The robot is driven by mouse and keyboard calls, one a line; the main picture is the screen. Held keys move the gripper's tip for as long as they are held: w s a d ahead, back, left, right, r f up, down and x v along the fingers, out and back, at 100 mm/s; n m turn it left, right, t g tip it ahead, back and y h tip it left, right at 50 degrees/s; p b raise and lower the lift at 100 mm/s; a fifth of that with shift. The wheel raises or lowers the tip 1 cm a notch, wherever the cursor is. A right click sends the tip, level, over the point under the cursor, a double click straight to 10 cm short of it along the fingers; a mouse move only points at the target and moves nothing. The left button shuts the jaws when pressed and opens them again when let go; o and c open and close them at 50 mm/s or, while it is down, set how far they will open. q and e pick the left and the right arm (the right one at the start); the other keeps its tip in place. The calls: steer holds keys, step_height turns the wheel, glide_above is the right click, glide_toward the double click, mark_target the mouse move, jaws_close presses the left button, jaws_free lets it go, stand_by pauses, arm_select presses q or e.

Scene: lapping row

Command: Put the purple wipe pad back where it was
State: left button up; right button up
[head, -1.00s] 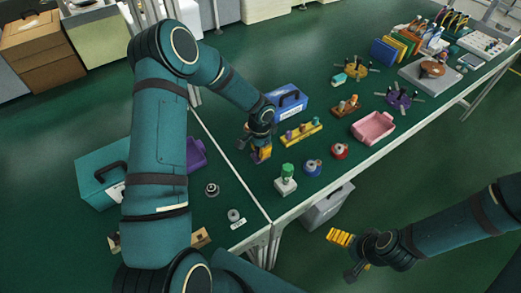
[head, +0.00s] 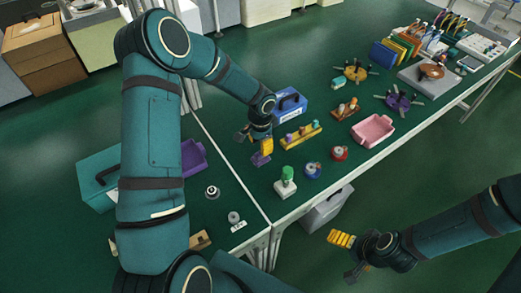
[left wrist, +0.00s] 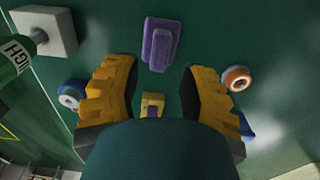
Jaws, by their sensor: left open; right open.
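The purple wipe pad (head: 262,158), a flat slab with a raised block on top, lies on the green bench left of the yellow rack. It shows whole in the left wrist view (left wrist: 161,44), just beyond my open fingers and apart from them. My left gripper (head: 255,141) is open and empty above the pad, which its near finger partly hides in the head view. In the left wrist view its yellow fingers (left wrist: 160,100) stand wide apart. My right gripper (head: 347,256) is open and empty beyond the bench's front edge.
The yellow rack (head: 301,138) and blue box (head: 290,104) stand close to my left gripper. The green-topped bottle (head: 287,181), blue jar (head: 313,170) and red jar (head: 339,153) stand to the right. A pink tray (head: 372,131) lies farther along.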

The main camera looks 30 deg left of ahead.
arm_select(q)
step_height(320, 180, up, 7)
steer(key=shift+r+p, duration=0.2)
steer(key=shift+p, duration=0.25)
stand_by(0.3)
